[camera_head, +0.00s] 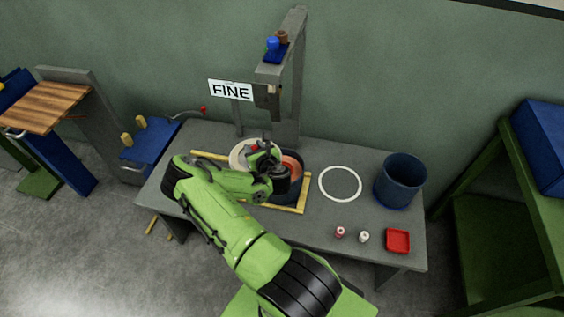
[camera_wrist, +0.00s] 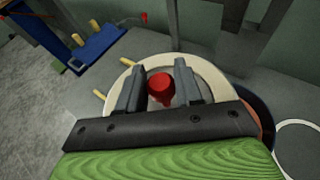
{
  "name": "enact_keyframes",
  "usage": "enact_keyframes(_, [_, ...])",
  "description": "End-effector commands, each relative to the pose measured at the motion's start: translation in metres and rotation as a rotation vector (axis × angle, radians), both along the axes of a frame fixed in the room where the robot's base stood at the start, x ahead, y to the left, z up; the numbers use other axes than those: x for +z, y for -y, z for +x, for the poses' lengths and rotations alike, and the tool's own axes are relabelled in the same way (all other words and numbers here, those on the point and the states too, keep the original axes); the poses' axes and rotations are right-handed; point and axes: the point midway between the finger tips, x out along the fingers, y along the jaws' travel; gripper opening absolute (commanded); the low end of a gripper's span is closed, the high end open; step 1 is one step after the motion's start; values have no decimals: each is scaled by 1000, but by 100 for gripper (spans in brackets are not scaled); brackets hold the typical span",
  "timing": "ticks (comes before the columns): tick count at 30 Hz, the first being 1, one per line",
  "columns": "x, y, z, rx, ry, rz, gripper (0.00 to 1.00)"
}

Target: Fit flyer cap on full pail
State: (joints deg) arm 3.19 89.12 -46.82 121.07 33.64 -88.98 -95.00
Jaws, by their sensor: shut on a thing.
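The flyer cap is a cream disc (camera_head: 240,153) with a red knob at its middle; it also shows in the wrist view (camera_wrist: 206,78). My gripper (camera_wrist: 161,88) is shut on the red knob (camera_wrist: 160,84), a finger on each side. In the head view my gripper (camera_head: 262,150) is partly hidden by my arm. A dark blue pail (camera_head: 292,191) with orange-red contents (camera_head: 293,166) stands within a yellow frame, right of the disc and partly under it in view. Whether the disc touches the pail I cannot tell.
An empty blue pail (camera_head: 401,180) stands at the table's right. A white ring (camera_head: 340,184) lies between the pails. Two small spools (camera_head: 340,232) and a red tray (camera_head: 398,241) are in front. A grey post (camera_head: 290,85) with a FINE sign (camera_head: 231,90) rises behind.

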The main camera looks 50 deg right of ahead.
Motion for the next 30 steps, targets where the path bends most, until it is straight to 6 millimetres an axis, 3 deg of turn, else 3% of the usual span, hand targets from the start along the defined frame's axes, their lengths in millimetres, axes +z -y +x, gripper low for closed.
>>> enact_keyframes(1, [10,24,-14,-43,-5,-3,0])
enact_keyframes(3, [15,50,-30,-90,-6,-4,0])
enact_keyframes(8, [21,79,-50,-150,-4,-3,0])
enact_keyframes(15, [-31,82,-52,-159,-1,1,0])
enact_keyframes(24, [-76,82,-52,-157,-2,-1,0])
enact_keyframes(30, [-79,82,-52,-158,-3,-2,0])
